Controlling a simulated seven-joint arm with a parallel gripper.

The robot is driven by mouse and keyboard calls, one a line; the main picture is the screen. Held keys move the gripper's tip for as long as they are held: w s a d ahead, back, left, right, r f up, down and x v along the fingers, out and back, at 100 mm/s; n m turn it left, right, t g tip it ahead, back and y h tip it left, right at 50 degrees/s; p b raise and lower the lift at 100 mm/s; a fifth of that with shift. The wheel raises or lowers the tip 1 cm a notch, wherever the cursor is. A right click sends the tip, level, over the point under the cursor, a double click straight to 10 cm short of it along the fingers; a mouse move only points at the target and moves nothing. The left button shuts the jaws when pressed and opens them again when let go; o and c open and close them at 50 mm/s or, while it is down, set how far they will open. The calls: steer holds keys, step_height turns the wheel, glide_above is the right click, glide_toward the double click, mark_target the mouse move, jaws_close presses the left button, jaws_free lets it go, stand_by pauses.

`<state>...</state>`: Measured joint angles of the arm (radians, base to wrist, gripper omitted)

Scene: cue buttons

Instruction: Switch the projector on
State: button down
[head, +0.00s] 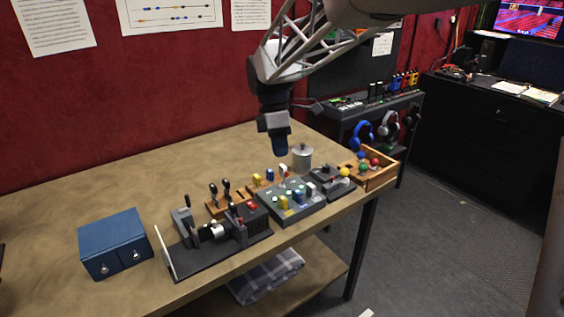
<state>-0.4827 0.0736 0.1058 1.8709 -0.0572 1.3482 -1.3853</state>
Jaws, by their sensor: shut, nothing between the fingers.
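What looks like the projector is a dark device with a silver lens (214,231) on a black base board (215,256). A thin white upright panel (165,251) stands at the board's left end. A black box with red buttons (252,206) sits just behind the device's right side. I cannot tell which part is its switch.
The grey panel (292,211) carries several coloured buttons. Dark-handled levers (220,190) stand behind the projector. The table's back left is clear.

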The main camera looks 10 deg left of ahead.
mark_target(254, 205)
steer(key=w+a+f+n, duration=0.1)
steer(key=a+f+n, duration=0.1)
steer(key=a, duration=0.4)
steer(key=w+a+f+n+g+h, duration=0.1)
steer(key=w+a+f+n, duration=0.1)
steer(key=a, duration=0.4)
steer(key=shift+w+n, duration=0.25)
steer(key=shift+n, duration=0.45)
steer(key=shift+d, duration=0.1)
steer(key=x, duration=1.4)
